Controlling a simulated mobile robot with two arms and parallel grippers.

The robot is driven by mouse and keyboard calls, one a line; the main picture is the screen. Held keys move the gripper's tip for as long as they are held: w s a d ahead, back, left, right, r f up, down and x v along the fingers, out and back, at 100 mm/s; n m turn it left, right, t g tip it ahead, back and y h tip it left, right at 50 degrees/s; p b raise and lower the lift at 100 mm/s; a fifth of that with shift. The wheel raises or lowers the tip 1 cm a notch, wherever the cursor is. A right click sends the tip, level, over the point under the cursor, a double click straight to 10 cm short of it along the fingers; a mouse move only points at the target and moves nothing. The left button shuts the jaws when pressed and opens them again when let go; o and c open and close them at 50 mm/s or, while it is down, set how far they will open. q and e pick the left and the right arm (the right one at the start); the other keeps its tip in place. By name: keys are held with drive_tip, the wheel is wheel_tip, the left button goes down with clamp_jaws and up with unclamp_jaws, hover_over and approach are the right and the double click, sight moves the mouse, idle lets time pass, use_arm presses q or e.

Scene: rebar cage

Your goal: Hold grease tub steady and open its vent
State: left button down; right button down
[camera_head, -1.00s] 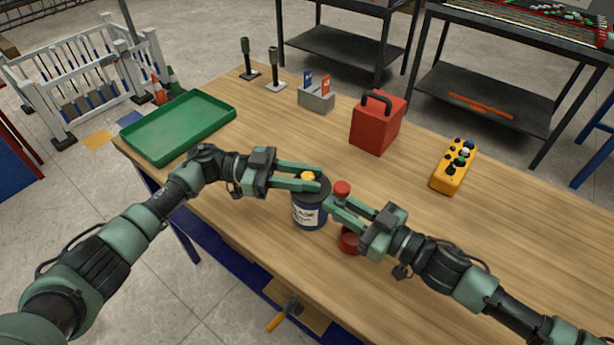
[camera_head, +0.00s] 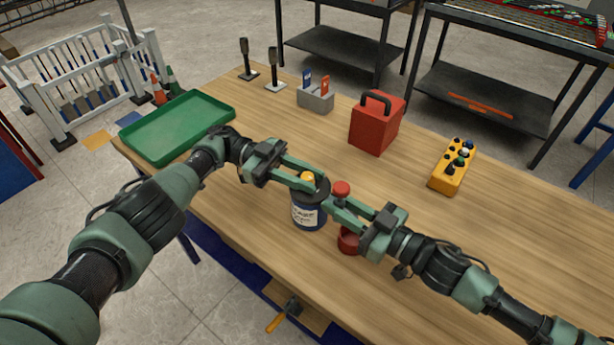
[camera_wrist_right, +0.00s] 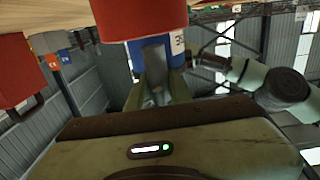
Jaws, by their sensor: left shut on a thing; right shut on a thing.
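The grease tub (camera_head: 308,217), dark blue with a white label and dark lid, stands upright near the table's front edge. A yellow knob (camera_head: 307,177) sits on its lid. My left gripper (camera_head: 318,182) is shut on this knob, fingers on either side. Beside the tub is a post with a red top (camera_head: 341,188) and red base (camera_head: 348,242). My right gripper (camera_head: 334,203) looks shut on its grey shaft, with fingertips close to the tub. In the right wrist view the red base (camera_wrist_right: 140,18) partly covers the blue tub (camera_wrist_right: 176,52). I cannot tell whether post and tub are joined.
A green tray (camera_head: 180,125) lies at the table's left end. A red box with black handle (camera_head: 377,125), a grey holder (camera_head: 316,98), two black-headed stands and a yellow control box (camera_head: 454,167) stand behind. The right of the table is clear.

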sight(306, 176)
use_arm(q)
drive_tip(key=shift+f, duration=0.1)
use_arm(e)
drive_tip(key=shift+s+a+r, duration=0.1)
use_arm(q)
drive_tip(key=c, duration=1.1)
unclamp_jaws()
drive_tip(key=shift+c, duration=0.2)
wheel_tip(306, 176, up, 10)
drive_tip(key=shift+a+r, duration=0.1)
use_arm(e)
drive_tip(key=c, duration=1.2)
unclamp_jaws()
drive_tip(key=shift+d, duration=0.2)
